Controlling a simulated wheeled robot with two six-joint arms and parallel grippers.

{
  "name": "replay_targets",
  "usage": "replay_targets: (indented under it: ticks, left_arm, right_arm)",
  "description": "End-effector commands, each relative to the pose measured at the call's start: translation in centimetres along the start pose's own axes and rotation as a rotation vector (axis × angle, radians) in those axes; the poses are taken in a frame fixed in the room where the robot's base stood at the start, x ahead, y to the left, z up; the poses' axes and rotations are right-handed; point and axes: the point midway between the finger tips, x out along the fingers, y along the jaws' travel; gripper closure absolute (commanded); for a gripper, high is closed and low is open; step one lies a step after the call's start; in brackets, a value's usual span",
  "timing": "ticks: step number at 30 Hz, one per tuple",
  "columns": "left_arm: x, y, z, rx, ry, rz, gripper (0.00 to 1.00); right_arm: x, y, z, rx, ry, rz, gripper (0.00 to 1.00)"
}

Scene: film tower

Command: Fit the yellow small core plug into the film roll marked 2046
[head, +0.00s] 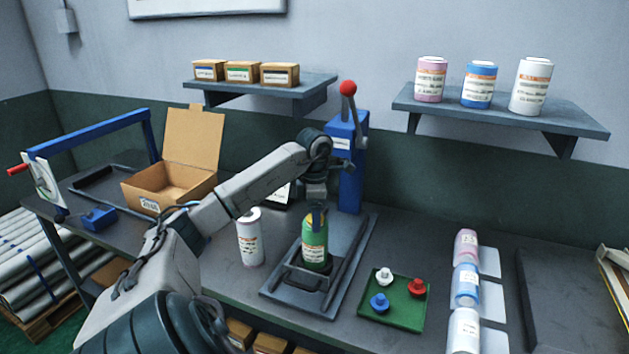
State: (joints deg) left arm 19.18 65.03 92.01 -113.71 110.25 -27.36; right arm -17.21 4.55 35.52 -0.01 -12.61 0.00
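A green film roll (314,243) with an orange and white label stands upright in a dark holder (305,280) at the middle of the bench; its number is too small to read. My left gripper (317,213) points down at the top of this roll, touching it or just above it. I cannot tell whether its fingers are shut on anything. A yellowish tint shows at the roll's top, but I cannot make out a yellow plug. A green tray (397,316) holds a white plug (384,277), a red plug (417,287) and a blue plug (380,302). My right gripper is out of view.
An open cardboard box (165,190) is at the left. Several rolls lie at the right, past the tray. Wall shelves hold small boxes and rolls.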

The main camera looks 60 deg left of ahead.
Motion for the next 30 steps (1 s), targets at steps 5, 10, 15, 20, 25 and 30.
replay_targets:
  ticks: [5,10,15,20,25,30]
  left_arm:
    - [0.0,0.0,0.0,0.0,0.0,0.0,0.33]
    - [-0.1,0.0,0.0,0.0,0.0,0.0,0.33]
    - [-1.1,0.1,0.1,0.0,-0.003,0.002,0.33]
    - [-3.8,0.0,0.0,0.0,-0.002,0.001,0.33]
    - [-6.8,0.0,0.0,0.0,-0.001,0.0,0.33]
    - [-9.2,0.0,0.0,0.0,0.0,0.0,0.33]
  right_arm:
    - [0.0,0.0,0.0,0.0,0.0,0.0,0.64]
    - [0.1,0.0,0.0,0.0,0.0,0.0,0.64]
    - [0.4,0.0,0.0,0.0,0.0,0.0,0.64]
    - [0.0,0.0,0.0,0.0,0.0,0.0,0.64]
    - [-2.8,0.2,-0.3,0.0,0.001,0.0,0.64]
    - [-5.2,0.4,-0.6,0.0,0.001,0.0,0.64]
